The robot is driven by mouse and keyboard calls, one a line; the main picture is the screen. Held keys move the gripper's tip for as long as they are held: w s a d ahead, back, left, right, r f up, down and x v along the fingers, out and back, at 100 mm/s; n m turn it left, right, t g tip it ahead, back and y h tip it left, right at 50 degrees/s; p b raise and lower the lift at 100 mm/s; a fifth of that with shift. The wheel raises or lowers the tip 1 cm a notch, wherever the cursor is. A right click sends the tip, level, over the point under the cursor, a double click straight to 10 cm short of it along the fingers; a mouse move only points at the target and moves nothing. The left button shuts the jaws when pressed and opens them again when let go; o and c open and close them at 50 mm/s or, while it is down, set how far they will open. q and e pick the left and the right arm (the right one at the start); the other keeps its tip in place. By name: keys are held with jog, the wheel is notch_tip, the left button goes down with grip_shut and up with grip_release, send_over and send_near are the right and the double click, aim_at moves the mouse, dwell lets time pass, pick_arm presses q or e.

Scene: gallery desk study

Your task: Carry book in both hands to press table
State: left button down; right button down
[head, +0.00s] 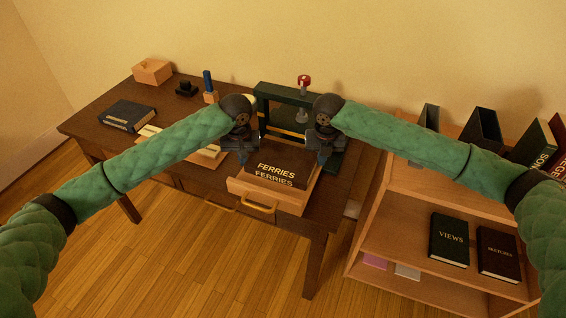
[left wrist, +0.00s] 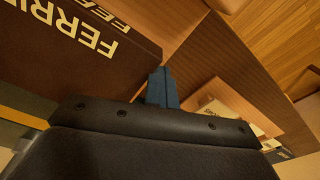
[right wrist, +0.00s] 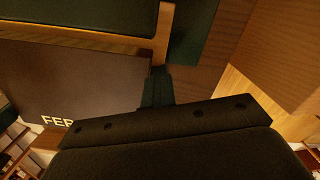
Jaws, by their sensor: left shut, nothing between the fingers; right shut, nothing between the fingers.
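My left gripper (head: 240,160) is shut beside the book's left side; the book (left wrist: 70,50) fills the upper left of the left wrist view. My right gripper (head: 325,157) is shut beside its right side; the book (right wrist: 80,85) also shows in the right wrist view. Both grippers' fingers hold nothing between them. Whether they touch the book's sides is unclear.
The desk (head: 90,125) carries a dark book (head: 127,115), a wooden box (head: 152,71), a black stamp-like object (head: 186,89) and a blue-handled tool (head: 208,85). A low shelf (head: 385,235) with several books stands at the right. The wooden floor (head: 180,265) in front is clear.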

pick_arm(q)
jog(key=shift+d+r, duration=0.2)
jog(key=shift+d, duration=0.1)
pick_arm(e)
jog(key=shift+s+a+r, duration=0.1)
jog(key=shift+a+r, duration=0.1)
jog(key=shift+a, duration=0.15)
